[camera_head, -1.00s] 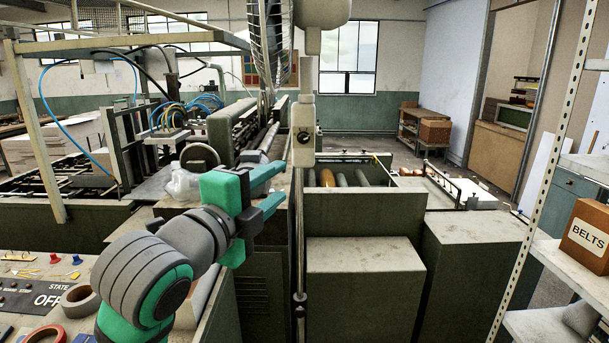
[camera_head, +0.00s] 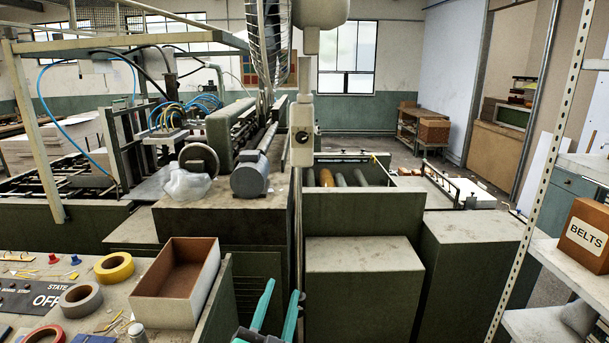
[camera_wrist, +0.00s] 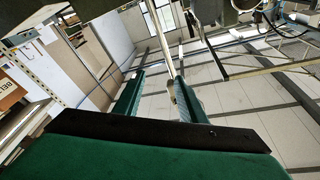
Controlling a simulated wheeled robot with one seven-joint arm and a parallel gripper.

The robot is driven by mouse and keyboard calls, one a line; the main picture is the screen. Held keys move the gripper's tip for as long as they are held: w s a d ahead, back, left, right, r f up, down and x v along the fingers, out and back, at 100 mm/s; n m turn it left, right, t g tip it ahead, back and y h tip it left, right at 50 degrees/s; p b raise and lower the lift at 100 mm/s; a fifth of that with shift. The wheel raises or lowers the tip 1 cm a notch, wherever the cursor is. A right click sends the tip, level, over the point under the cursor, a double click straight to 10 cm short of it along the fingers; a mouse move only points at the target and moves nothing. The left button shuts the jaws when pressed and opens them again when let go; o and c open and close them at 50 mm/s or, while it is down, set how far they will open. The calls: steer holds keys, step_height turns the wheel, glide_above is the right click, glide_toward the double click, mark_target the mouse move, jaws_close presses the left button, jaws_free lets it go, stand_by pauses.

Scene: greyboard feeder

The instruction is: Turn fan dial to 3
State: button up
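The fan dial (camera_head: 303,136) is a small dark round knob on the front of a pale upright control box (camera_head: 303,151) on the fan's pole. Its setting is too small to read. The fan's wire cage (camera_head: 271,45) shows at the top, beside its pale motor housing (camera_head: 321,12). My gripper (camera_head: 281,289) is at the bottom of the head view, well below the dial and close to the pole in the picture. Its two green fingers are apart with nothing seen held. In the wrist view my gripper (camera_wrist: 157,85) is open, with the pole (camera_wrist: 165,45) beyond its fingers.
Green machine cabinets (camera_head: 364,270) stand behind the pole. A grey motor (camera_head: 250,177) sits on the machine to the left. An open cardboard box (camera_head: 206,295) and tape rolls (camera_head: 114,267) lie on the left bench. A shelf with a BELTS box (camera_head: 587,235) is at right.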

steer(key=s+d+f+n+g+y, duration=0.15)
steer(key=s+f+n, duration=0.25)
steer(key=s+f, duration=0.55)
steer(key=s+d+f+n+g+y, duration=0.1)
steer(key=s+d+f+n+y, duration=0.15)
steer(key=s+f, duration=0.7)
steer(key=s+f+g, duration=0.1)
steer(key=s+f, duration=0.3)
steer(key=s, duration=0.7)
steer(key=s+f+n+g, duration=0.1)
steer(key=s+f, duration=0.4)
steer(key=s, duration=0.6)
steer(key=shift+s+d, duration=0.25)
steer(key=shift+d, duration=0.2)
